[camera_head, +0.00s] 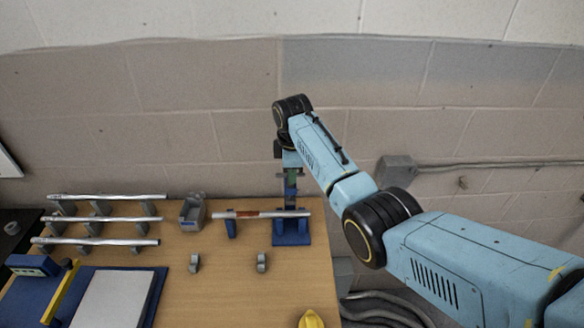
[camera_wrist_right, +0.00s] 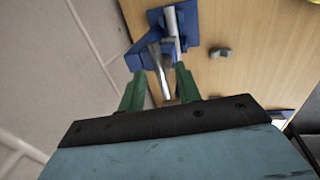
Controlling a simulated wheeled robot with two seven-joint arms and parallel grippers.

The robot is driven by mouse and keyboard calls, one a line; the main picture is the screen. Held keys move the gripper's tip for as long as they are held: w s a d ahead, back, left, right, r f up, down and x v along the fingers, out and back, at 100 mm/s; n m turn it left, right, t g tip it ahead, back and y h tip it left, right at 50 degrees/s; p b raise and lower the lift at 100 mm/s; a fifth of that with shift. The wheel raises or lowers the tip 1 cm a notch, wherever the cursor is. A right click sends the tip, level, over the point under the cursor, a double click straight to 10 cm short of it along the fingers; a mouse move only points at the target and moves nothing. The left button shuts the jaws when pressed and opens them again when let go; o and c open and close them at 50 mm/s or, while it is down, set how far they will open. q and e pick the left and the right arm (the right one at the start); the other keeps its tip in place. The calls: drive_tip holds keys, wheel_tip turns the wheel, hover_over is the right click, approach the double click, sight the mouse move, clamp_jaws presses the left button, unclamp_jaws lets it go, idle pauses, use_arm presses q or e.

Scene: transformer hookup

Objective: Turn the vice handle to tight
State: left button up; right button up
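The blue vice (camera_head: 291,236) stands at the right back part of the wooden table. A long silver rod with a red-brown band (camera_head: 262,214) lies level across it and a blue support (camera_head: 230,228) to its left. My right gripper (camera_head: 291,184) points down over the vice. In the right wrist view its two green fingers (camera_wrist_right: 159,72) are apart, with the vice's silver handle (camera_wrist_right: 159,78) showing in the gap between them. I cannot tell whether either finger touches the handle. The blue vice body (camera_wrist_right: 145,56) shows past the fingertips. My left gripper is not in view.
Several silver rods (camera_head: 105,219) rest on a rack at the left back. A grey bin (camera_head: 192,213) and small grey clips (camera_head: 261,262) stand on the table. A blue tray with a white panel (camera_head: 115,300) lies front left. The block wall is close behind.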

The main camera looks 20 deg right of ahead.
clamp_jaws()
